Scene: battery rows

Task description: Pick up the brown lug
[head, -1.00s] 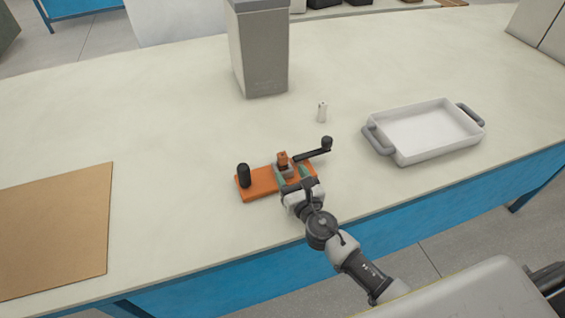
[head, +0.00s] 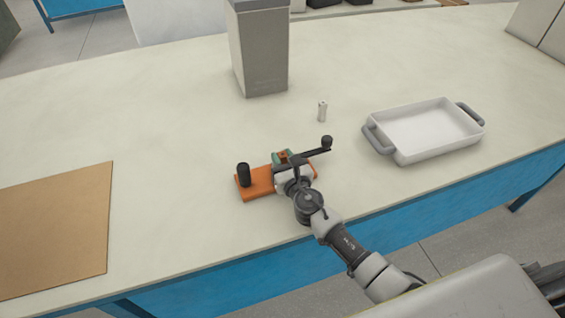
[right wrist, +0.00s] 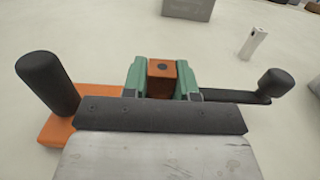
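The brown lug (right wrist: 161,77) is a small block with a dark round mark on its top. It stands upright at the orange base (head: 258,182) of a fixture on the table and also shows in the head view (head: 283,155). My right gripper (right wrist: 162,80) has its green fingers pressed against both sides of the lug, with no gap visible. Its dark palm and pale wrist hide part of the base and the lug's lower part. My left gripper is not in view.
On the base stand a black post (head: 244,175) to the left and a black crank arm with a knob (head: 327,142) to the right. A small white piece (head: 322,111), a white tray (head: 402,153), a grey bin (head: 262,60) and a brown board (head: 60,230) are on the table, with clear surface between.

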